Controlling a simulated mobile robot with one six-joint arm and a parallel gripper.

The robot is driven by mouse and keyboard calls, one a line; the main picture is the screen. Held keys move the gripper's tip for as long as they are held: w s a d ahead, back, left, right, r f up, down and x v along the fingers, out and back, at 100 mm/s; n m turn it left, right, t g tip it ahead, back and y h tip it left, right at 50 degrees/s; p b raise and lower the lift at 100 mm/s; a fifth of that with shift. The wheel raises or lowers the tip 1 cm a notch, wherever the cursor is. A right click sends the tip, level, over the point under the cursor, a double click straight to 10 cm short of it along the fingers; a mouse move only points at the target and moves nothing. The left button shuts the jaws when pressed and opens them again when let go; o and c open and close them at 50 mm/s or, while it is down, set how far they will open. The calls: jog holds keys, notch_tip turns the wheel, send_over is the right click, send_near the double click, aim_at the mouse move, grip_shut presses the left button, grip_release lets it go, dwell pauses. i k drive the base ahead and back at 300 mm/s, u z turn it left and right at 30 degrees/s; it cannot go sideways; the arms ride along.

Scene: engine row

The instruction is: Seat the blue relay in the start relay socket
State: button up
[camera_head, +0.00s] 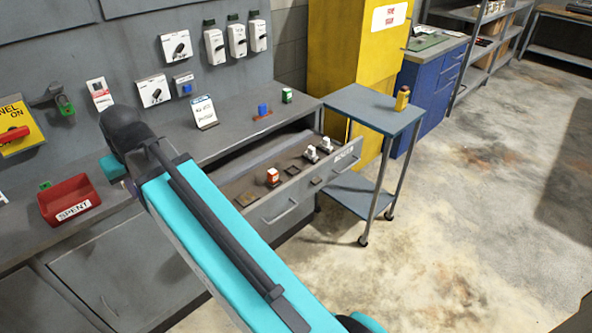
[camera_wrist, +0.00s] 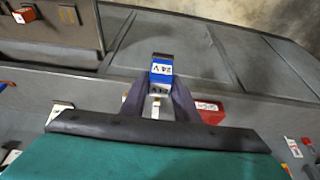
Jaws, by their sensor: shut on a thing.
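In the wrist view my gripper (camera_wrist: 160,98) is shut on the blue relay (camera_wrist: 161,68), which has a white "24 V" label and a dark end. The relay is held between the two fingers, above the grey bench. In the head view my arm hides the gripper and the relay. I cannot pick out a socket marked as the start relay socket in either view. A small blue block (camera_head: 263,108) stands on a red base on the bench, below the wall displays.
A red "SPENT" tray (camera_head: 70,200) sits on the bench at left. An open drawer (camera_head: 282,205) holds a red-and-white relay (camera_head: 272,177) and white ones (camera_head: 310,154). A trolley (camera_head: 374,107) stands right of it. The floor at right is clear.

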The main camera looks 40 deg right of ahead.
aim_at(246, 186)
jog(key=u, duration=0.05)
jog(key=i, duration=1)
jog(key=z, duration=0.05)
